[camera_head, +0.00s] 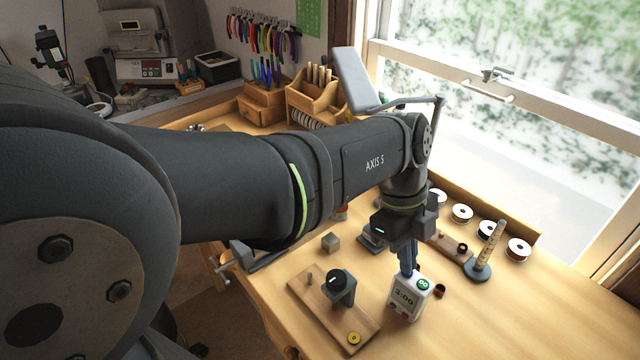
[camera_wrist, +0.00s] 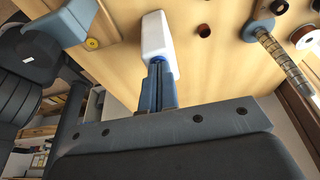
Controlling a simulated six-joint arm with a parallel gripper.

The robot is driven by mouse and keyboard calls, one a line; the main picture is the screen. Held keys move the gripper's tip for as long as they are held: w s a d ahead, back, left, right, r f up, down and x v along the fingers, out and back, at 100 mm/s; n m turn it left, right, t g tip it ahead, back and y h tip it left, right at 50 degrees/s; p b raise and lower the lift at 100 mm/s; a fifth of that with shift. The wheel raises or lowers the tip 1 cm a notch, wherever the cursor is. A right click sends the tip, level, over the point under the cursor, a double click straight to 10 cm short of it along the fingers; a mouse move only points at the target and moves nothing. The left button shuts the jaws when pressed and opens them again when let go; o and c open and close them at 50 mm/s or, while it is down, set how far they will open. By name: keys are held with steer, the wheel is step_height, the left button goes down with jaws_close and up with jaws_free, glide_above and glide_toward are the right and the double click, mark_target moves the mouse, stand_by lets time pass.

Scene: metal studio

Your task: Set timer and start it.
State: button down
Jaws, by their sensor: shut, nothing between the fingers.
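The white timer (camera_head: 405,299) stands upright on the workbench in the head view, its display reading 3:00. A green round mark (camera_head: 424,284) shows at its upper right. In the wrist view the timer (camera_wrist: 156,35) is a plain white block with its display hidden. My gripper (camera_head: 407,273) points down at the timer's top, fingers shut and empty. In the wrist view the blue-grey fingertips (camera_wrist: 158,64) overlap the near end of the timer. I cannot tell whether they touch it.
A wooden board (camera_head: 318,313) with a dark knob clamp (camera_head: 340,287) lies left of the timer. A small dark red cylinder (camera_head: 439,291) is close on its right. A ring mandrel on a base (camera_head: 484,257) and white spools (camera_head: 518,249) stand farther right. The bench's front right is clear.

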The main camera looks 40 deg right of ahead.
steer(key=shift+a+f, duration=0.2)
steer(key=shift+f, duration=0.8)
steer(key=r, duration=0.5)
steer(key=shift+d+r, duration=0.15)
steer(key=shift+d, duration=0.15)
steer(key=v, duration=1)
steer(key=s, duration=0.3)
steer(key=shift+s+a+r, duration=0.15)
steer(key=shift+s+r, duration=0.05)
steer(key=shift+r, duration=0.15)
steer(key=shift+f, duration=0.1)
